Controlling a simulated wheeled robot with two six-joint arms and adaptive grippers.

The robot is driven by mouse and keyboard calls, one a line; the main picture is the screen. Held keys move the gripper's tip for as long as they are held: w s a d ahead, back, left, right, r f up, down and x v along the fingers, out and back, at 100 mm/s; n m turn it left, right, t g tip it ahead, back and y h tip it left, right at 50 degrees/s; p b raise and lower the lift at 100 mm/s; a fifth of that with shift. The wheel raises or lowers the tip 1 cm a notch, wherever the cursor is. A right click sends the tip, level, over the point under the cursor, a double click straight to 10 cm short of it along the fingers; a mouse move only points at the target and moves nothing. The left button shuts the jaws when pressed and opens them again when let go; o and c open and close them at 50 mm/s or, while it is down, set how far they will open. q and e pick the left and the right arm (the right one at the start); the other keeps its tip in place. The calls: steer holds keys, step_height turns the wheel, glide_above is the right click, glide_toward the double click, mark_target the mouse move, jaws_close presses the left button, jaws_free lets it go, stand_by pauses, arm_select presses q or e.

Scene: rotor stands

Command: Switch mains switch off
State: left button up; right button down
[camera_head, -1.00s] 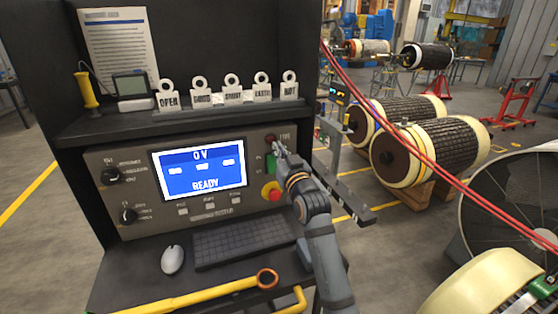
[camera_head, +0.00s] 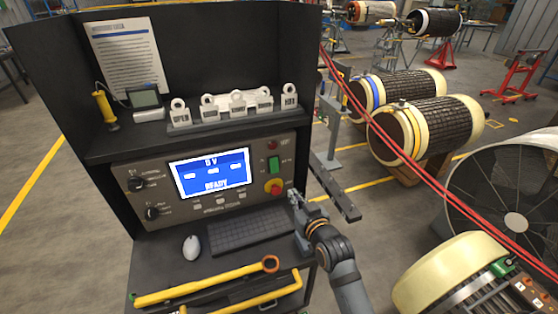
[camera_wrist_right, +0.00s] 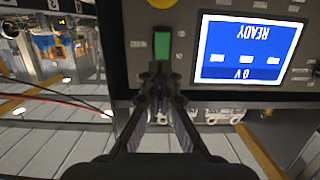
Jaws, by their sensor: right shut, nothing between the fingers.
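The test bench's control panel (camera_head: 136,209) has a green switch (camera_head: 273,166) at its right side, which I take to be the mains switch. The green switch also shows in the right wrist view (camera_wrist_right: 162,44), just beyond the fingertips. My right gripper (camera_head: 293,194) is shut and empty, beside the red and yellow emergency button and lower than the green switch in the head view. In the right wrist view its fingertips (camera_wrist_right: 160,72) overlap the panel near the switch; contact cannot be told. My left gripper is not in view.
The red emergency button (camera_head: 274,187) sits below the green switch. A blue screen (camera_head: 212,173) reads 0 V and READY. A keyboard (camera_head: 250,231), a mouse (camera_head: 192,247) and a yellow tool (camera_head: 200,288) lie below. Red cables (camera_head: 385,136) run at right.

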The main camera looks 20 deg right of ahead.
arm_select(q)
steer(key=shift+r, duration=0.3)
arm_select(e)
steer(key=shift+s+f, duration=0.15)
steer(key=shift+s, duration=0.2)
steer(key=p, duration=0.3)
glide_toward(274, 165)
steer(key=w+f, duration=0.5)
steer(key=w, duration=0.1)
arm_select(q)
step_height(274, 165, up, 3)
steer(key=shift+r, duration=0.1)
arm_select(e)
steer(key=shift+d+r, duration=0.2)
